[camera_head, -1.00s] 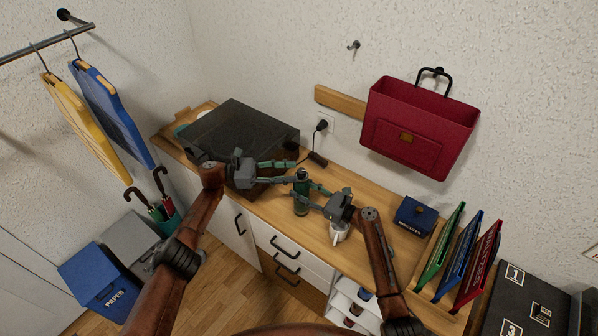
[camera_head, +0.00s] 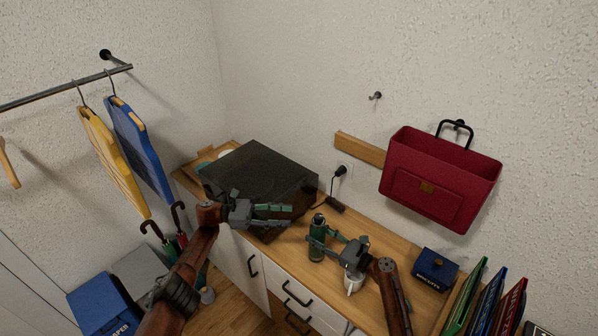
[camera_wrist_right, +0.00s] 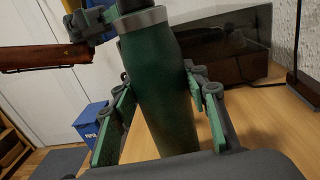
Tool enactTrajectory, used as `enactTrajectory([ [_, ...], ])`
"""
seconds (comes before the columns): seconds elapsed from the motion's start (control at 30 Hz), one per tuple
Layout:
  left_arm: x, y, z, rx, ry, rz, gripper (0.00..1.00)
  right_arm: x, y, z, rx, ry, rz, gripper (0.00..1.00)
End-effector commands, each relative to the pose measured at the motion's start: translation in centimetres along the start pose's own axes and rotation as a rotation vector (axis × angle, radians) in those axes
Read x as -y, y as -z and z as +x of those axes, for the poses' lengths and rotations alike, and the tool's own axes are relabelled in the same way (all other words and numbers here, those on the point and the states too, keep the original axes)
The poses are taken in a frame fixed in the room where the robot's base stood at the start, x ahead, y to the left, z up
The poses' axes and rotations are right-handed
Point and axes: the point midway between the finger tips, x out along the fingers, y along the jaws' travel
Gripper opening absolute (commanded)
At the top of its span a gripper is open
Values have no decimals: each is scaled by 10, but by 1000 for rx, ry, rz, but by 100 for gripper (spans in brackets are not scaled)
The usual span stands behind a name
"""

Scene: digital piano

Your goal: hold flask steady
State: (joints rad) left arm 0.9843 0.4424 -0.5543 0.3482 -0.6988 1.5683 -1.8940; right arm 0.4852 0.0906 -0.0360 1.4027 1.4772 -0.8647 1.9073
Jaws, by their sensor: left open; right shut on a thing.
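The green flask (camera_head: 317,240) stands upright on the wooden counter (camera_head: 372,300), left of the white mug. It also fills the middle of the right wrist view (camera_wrist_right: 160,85), with a grey metal band near its top. My right gripper (camera_head: 322,243) is shut on the flask, one finger on each side of its body. My left gripper (camera_head: 290,215) is open and empty, to the left of the flask and apart from it, in front of the dark box. The flask's far side is hidden.
A dark box (camera_head: 262,172) stands behind my left gripper. A white mug (camera_head: 354,284) sits close under my right gripper. A blue biscuit tin (camera_head: 435,268) and coloured folders (camera_head: 480,300) stand to the right. A red bag (camera_head: 440,180) hangs on the wall.

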Motion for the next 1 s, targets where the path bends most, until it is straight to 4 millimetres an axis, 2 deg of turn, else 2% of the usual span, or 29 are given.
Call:
enactTrajectory([
  [0.47, 0, 0, 0, 0, 0, 0, 41, 1, 0, -1, -1, 2, -1, 0],
  [0.5, 0, 0, 0, 0, 0, 0, 41, 1, 0, -1, -1, 2, -1, 42],
  [0.8, 0, 0, 0, 0, 0, 0, 41, 0, 0, 0, 0, 1, 0, 62],
  [1.0, 0, 0, 0, 0, 0, 0, 41, 0, 0, 0, 0, 0, 0, 62],
])
